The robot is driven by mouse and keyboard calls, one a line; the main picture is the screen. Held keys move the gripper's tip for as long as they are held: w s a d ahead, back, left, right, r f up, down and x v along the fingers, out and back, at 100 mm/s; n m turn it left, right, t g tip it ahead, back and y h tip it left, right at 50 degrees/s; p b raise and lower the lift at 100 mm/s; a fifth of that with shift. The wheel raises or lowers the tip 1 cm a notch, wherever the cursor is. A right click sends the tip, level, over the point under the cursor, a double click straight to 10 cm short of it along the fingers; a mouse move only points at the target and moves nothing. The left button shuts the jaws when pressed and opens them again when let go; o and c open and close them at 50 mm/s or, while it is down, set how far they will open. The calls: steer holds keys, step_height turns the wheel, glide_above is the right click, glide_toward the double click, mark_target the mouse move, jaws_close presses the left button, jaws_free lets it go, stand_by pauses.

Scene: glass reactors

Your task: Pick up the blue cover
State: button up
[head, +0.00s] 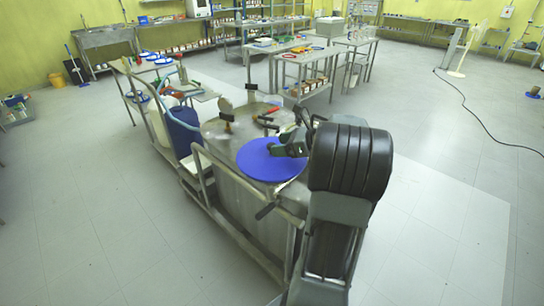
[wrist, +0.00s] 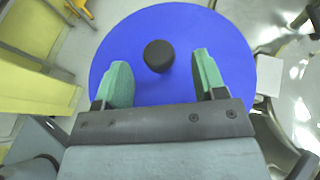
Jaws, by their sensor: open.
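The blue cover (head: 262,163) is a flat round disc lying on top of the steel reactor cart (head: 240,215) in the head view. In the wrist view the blue cover (wrist: 170,28) fills the middle, with a black round knob (wrist: 158,56) near its centre. My gripper (wrist: 162,75) is open, its two green fingertips apart on either side of the knob and over the disc. In the head view my gripper (head: 283,148) is over the disc's right side, and the knob is hidden.
A red-handled tool (head: 268,112) and metal fittings stand on the cart top behind the cover. A blue drum (head: 183,130) stands at the cart's left. Steel tables (head: 300,58) with coloured rings are further back. The floor at right is mostly clear, with a cable (head: 490,125).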

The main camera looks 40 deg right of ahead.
mark_target(267, 154)
steer(key=shift+w+a+f, duration=0.1)
steer(key=shift+w+a, duration=0.25)
steer(key=shift+w, duration=0.15)
steer(key=shift+p+x, duration=0.6)
steer(key=shift+x, duration=1.5)
steer(key=shift+c, duration=0.3)
steer(key=c, duration=1)
